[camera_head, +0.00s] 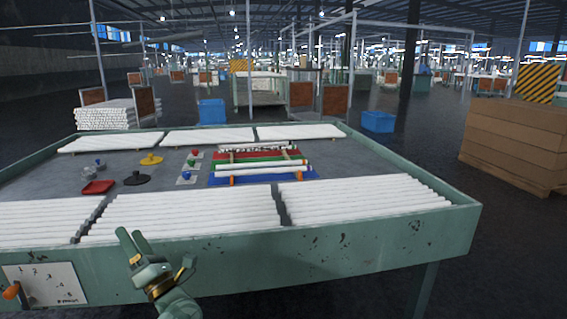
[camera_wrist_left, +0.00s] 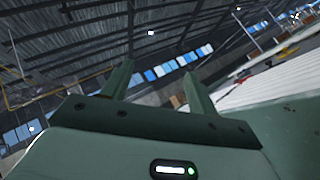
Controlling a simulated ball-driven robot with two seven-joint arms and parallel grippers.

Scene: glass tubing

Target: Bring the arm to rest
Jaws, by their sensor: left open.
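My left gripper (camera_head: 130,236) is in front of the near edge of the green worktable (camera_head: 330,246), low in the head view. Its two fingers point up and stand apart with nothing between them. In the left wrist view the gripper (camera_wrist_left: 160,82) also shows two spread, empty fingers against the roof and far windows. It appears clear of the white tubes (camera_head: 180,214) on the table. The table also shows at the right of the left wrist view. My right gripper is in neither view.
White tubes lie in rows at the table's front and back. A rack with red, green and blue strips (camera_head: 260,167) stands mid-table, beside a red dish (camera_head: 98,187), a black disc (camera_head: 137,179) and a yellow one (camera_head: 151,160). Stacked boxes (camera_head: 515,145) stand right; blue bins (camera_head: 378,121) stand behind.

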